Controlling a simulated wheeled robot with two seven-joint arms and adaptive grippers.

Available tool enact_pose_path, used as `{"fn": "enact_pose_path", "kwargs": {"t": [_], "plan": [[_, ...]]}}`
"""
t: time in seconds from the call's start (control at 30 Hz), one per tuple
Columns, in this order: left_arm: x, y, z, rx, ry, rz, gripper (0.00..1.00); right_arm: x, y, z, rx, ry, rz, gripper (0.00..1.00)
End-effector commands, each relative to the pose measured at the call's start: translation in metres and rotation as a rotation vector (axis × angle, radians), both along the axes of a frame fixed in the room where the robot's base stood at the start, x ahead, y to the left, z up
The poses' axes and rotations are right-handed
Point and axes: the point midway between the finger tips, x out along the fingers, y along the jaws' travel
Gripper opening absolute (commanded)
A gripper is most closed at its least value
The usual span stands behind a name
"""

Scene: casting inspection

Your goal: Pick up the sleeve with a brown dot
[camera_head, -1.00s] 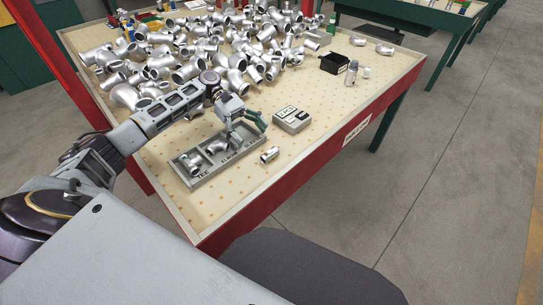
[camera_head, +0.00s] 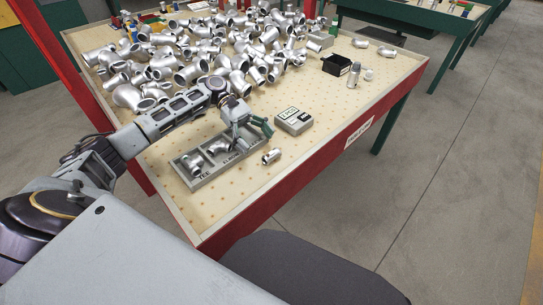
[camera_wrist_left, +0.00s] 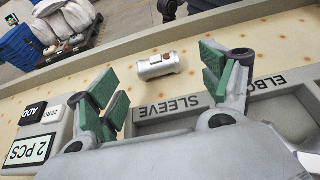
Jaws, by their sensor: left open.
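The sleeve (camera_wrist_left: 158,66) is a short metal cylinder with a brown dot on its upper side. It lies on the table in the left wrist view, and also shows in the head view (camera_head: 271,156), just off the tray's near right end. My left gripper (camera_head: 254,131) is open and empty above the sleeve end of the tray. In the left wrist view its green fingertips (camera_wrist_left: 165,78) stand apart, with the sleeve seen between and beyond them. The grey tray (camera_wrist_left: 185,116) has labels reading SLEEVE and ELBO, the latter partly hidden. My right gripper is not in view.
A scale (camera_head: 293,121) reading 2 PCS stands close to my left gripper. A large heap of metal fittings (camera_head: 190,60) covers the far table. The near table surface is mostly clear.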

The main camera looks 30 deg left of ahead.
Motion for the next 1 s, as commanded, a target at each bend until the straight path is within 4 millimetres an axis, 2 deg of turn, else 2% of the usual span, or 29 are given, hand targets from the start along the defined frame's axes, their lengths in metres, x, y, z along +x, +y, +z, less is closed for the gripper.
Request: {"fn": "enact_pose_path", "kwargs": {"t": [0.27, 0.7, 1.0], "plan": [[-0.001, -0.008, -0.003, 0.0, -0.001, -0.002, 0.8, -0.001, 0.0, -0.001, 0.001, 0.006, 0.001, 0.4], [-0.011, -0.045, -0.019, 0.0, 0.0, 0.0, 0.8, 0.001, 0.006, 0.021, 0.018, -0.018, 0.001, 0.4], [-0.011, -0.048, -0.019, 0.0, 0.001, 0.0, 0.8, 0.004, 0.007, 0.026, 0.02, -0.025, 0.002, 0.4]]}}
